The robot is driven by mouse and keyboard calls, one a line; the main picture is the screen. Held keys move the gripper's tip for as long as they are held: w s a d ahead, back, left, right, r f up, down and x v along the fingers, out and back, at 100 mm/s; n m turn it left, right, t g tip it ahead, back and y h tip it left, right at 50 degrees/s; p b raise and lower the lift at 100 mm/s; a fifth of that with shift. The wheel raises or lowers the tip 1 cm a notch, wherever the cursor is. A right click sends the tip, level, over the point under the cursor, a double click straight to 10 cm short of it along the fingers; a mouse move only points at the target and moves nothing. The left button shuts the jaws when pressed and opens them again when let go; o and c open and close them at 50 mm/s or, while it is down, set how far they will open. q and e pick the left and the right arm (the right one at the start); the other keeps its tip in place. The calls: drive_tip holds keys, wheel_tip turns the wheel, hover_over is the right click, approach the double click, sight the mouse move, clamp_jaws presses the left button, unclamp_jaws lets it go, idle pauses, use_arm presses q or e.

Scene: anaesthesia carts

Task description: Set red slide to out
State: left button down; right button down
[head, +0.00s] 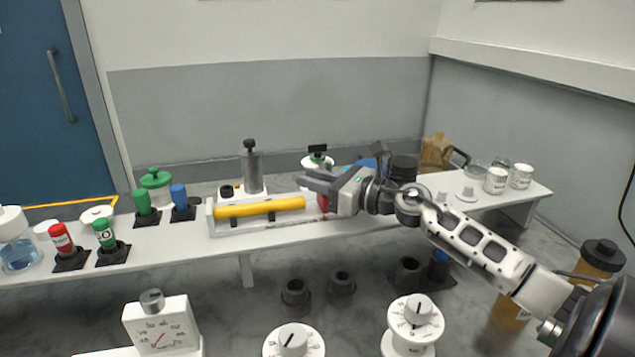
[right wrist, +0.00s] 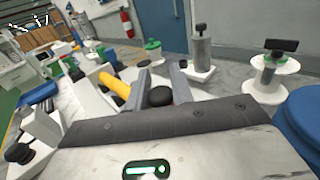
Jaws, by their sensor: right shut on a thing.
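The red slide (head: 323,203) shows as a small red piece at the right end of the white holder (head: 211,218) with the yellow cylinder (head: 260,208). My right gripper (head: 318,181) reaches in from the right and is shut at the red piece, hiding much of it. In the right wrist view, a dark round knob (right wrist: 160,96) sits between the two fingers (right wrist: 161,78), and the yellow cylinder (right wrist: 115,86) lies just left of them. The slide's exact position along its travel is hidden. My left gripper is not in view.
A grey post (head: 251,170) stands behind the holder, and a white spool-like stand (head: 317,163) behind my gripper. Red, green and blue capped vials stand left on the white shelf (head: 180,246). White dials (head: 294,342) stand in front, below the shelf. White jars (head: 496,181) stand at right.

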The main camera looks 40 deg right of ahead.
drive_tip(key=c, duration=1.3)
unclamp_jaws()
drive_tip(key=shift+d, duration=0.25)
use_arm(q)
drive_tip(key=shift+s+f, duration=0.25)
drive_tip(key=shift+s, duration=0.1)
use_arm(e)
drive_tip(key=shift+o, duration=0.2)
drive_tip(key=shift+s, duration=0.1)
drive_tip(key=shift+s+d, duration=0.1)
drive_tip(key=shift+s, duration=0.15)
use_arm(q)
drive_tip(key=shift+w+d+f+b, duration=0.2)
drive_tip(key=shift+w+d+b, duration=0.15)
drive_tip(key=shift+b, duration=1.05)
use_arm(e)
drive_tip(key=v, duration=1.5)
drive_tip(key=shift+s, duration=0.25)
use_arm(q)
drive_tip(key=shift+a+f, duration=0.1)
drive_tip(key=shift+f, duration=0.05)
